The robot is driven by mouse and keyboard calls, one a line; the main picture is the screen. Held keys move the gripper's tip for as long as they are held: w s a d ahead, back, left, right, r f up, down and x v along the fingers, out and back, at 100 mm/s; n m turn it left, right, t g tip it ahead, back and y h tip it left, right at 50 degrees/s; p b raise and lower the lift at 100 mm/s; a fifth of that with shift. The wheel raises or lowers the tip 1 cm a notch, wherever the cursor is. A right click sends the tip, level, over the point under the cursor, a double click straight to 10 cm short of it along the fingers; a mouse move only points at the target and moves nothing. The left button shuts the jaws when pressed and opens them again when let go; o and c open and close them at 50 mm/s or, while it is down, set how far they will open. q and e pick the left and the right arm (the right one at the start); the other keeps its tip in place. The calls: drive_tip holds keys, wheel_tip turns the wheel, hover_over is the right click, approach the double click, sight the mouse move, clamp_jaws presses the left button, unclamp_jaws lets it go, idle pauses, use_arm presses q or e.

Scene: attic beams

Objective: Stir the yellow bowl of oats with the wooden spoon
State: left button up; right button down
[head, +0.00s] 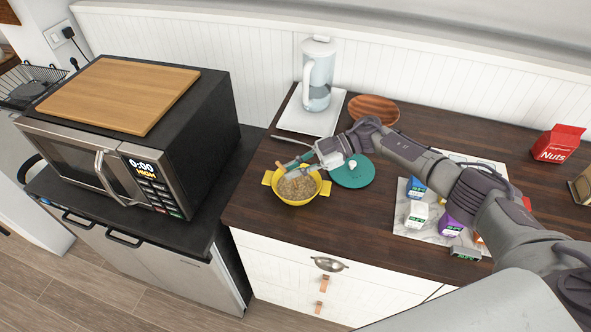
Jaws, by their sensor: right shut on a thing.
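The yellow bowl (270,178) with two side handles stands near the front left of the dark wooden counter. It is filled with tan oats (299,187). My right gripper (298,166) reaches in from the right and is over the back of the bowl. It is shut on the wooden spoon, of which only a small reddish-brown bit (279,164) seems to show at the fingertips. The rest of the spoon is hidden or too small to make out, so I cannot tell how deep it sits in the oats. My left gripper is not in view.
A teal round lid (352,178) lies right of the bowl. A kettle (318,75) and a wooden plate (374,108) stand behind. Several small cartons (418,215) stand on a pale board at right, under my arm. A microwave (110,160) is at left.

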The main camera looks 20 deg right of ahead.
drive_tip(key=shift+s+a+r+p, duration=0.2)
drive_tip(key=shift+a+r+p, duration=0.15)
drive_tip(key=shift+r+p, duration=0.45)
drive_tip(key=shift+s+a+r+p, duration=0.15)
drive_tip(key=shift+a+r+p, duration=0.3)
drive_tip(key=shift+r, duration=0.6)
drive_tip(key=shift+s+a+r+p, duration=0.2)
drive_tip(key=shift+a+r+p, duration=0.05)
drive_tip(key=shift+r+p, duration=0.6)
wheel_tip(320, 180, up, 5)
drive_tip(key=shift+r, duration=0.1)
